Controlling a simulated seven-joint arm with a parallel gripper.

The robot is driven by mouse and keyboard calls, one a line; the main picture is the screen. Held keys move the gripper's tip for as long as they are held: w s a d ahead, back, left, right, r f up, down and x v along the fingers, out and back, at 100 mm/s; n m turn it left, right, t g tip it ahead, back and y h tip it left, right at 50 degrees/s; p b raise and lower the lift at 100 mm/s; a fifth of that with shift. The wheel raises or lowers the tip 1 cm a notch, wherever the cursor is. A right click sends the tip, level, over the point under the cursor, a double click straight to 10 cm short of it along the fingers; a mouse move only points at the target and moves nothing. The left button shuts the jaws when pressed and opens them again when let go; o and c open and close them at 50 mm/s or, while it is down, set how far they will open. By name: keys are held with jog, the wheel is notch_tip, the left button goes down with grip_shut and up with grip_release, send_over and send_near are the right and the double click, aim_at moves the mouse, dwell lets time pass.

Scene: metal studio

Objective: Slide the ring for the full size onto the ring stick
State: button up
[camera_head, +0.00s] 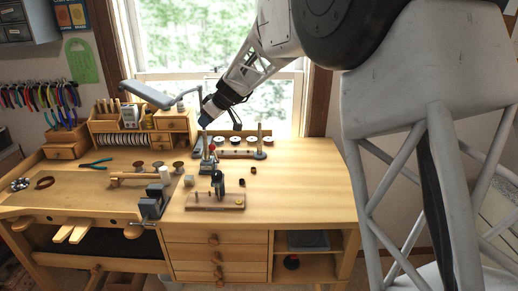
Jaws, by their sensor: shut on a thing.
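My gripper (208,119) reaches down from the upper right and is over the back middle of the bench. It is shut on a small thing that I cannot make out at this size. Below it, a thin upright rod stands on a dark stand (207,167), with a small red part beside it. In front, a wooden base (230,202) carries a dark upright piece (220,183). I cannot tell for sure which upright is the ring stick. Small dark ring-like pieces (242,182) lie on the bench to the right, apart from the gripper.
A wooden rack with upright posts (260,136) stands behind to the right. A lamp arm (147,94) and a wooden organizer (174,121) are at the back left. A dark vise (151,203) is at the front edge. The wooden bench (310,185) is clear on the right.

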jog(key=w+d+r, duration=0.1)
jog(key=w+d, duration=0.3)
jog(key=d, duration=0.6)
jog(key=w+d+r, duration=0.2)
jog(key=w+d, duration=0.3)
jog(key=d, duration=0.5)
jog(key=shift+w, duration=0.25)
jog(key=shift+f, duration=0.15)
jog(key=shift+f, duration=2.15)
jog(key=shift+f, duration=1.7)
jog(key=o, duration=0.9)
jog(key=shift+v, duration=3.9)
jog(key=shift+a, duration=0.1)
